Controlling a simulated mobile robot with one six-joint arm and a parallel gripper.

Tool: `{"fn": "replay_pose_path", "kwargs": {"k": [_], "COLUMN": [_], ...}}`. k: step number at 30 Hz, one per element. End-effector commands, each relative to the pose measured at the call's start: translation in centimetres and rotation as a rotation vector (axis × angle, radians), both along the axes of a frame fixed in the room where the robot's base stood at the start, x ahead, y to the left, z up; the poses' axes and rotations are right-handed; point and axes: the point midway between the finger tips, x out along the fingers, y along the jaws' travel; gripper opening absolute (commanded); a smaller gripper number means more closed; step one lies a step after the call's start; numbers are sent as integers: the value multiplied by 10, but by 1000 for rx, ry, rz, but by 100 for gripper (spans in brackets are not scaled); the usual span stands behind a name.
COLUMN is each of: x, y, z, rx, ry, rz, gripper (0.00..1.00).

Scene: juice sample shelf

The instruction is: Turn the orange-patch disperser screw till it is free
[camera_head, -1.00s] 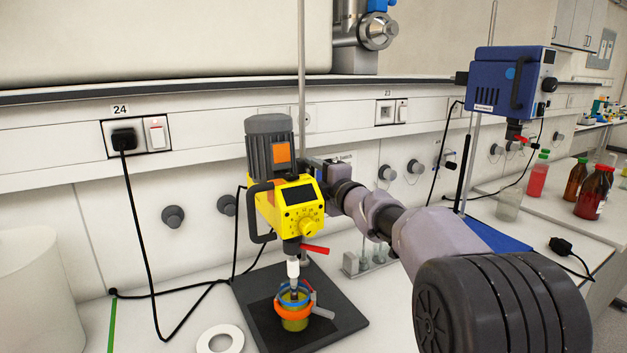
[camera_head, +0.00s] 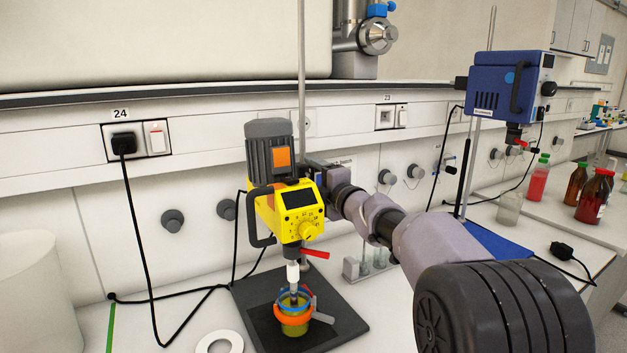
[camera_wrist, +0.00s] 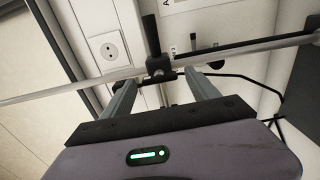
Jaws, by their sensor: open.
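The disperser is a yellow unit (camera_head: 287,212) with a grey motor that bears an orange patch (camera_head: 282,157). It hangs on an upright rod (camera_head: 302,75) above a dark base plate (camera_head: 347,321). Its shaft reaches down into a jar with an orange ring (camera_head: 290,318). In the wrist view, a dark clamp with a screw (camera_wrist: 158,68) sits on the rod (camera_wrist: 75,92). My gripper (camera_wrist: 160,85) is open, its two fingers pointing towards the clamp, one on each side of it. I cannot tell whether they touch the screw. In the head view my fingers are hidden behind the disperser.
A blue device (camera_head: 505,88) with an orange-free side hangs on another stand at right. Bottles, including a brown one (camera_head: 594,197), stand on the right bench. A white ring (camera_head: 219,342) lies in front. A black cable (camera_head: 137,240) hangs at left.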

Motion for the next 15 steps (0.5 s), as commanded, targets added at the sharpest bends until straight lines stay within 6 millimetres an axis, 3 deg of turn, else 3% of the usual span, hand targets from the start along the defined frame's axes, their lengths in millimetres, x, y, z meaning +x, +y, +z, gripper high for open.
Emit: {"fn": "replay_pose_path", "kwargs": {"k": [4, 7, 15], "x": [-3, -15, -86], "y": [-2, -10, -60], "z": [0, 1, 3], "rx": [1, -1, 0], "ry": [1, 1, 0], "rz": [0, 0, -4], "gripper": [69, 69, 69]}}
